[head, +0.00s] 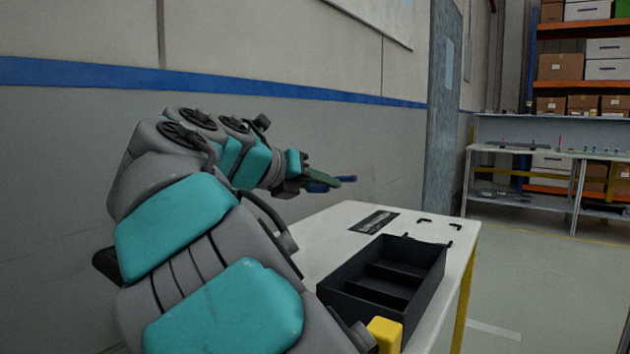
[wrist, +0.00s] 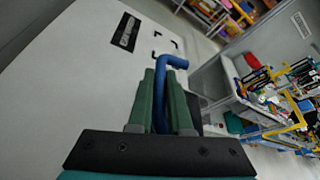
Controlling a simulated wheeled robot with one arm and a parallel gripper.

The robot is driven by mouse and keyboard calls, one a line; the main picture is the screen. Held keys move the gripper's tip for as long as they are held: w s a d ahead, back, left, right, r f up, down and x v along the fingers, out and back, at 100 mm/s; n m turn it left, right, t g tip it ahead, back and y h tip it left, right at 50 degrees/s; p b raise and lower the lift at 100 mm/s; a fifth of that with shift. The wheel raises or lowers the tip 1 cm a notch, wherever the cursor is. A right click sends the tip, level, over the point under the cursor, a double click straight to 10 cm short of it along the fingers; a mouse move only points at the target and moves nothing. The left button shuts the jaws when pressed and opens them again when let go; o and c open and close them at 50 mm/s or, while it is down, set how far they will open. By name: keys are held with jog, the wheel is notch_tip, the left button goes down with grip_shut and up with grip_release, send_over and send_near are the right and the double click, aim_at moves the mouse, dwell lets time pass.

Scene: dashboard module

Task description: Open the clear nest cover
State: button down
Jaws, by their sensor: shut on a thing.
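My gripper (head: 330,180) is held up above the far part of the white table, with its green fingers shut on a blue bent handle (head: 348,178). The wrist view shows the handle (wrist: 172,61) running between the two green fingers and bending to the right past their tips. A faint see-through panel, seemingly the clear cover (head: 364,180), shows beside the handle in the head view, raised above the table. Its edges are hard to make out, and I cannot tell its exact tilt. In the wrist view I cannot pick out the panel.
A black open tray with dividers (head: 325,289) stands on the white table (head: 335,226). A dark printed plate (head: 375,221) and small black corner brackets (head: 424,221) lie behind it. A yellow block (head: 385,333) is at the front. A workbench (head: 530,150) and shelves stand farther right.

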jog(key=shift+w+a+f, duration=0.15)
dwell(0.4)
jog(key=c, duration=0.8)
grip_release()
jog(key=shift+c, duration=0.2)
jog(key=v, duration=0.7)
jog(key=shift+s+a, duration=0.25)
jog(key=shift+a, duration=0.05)
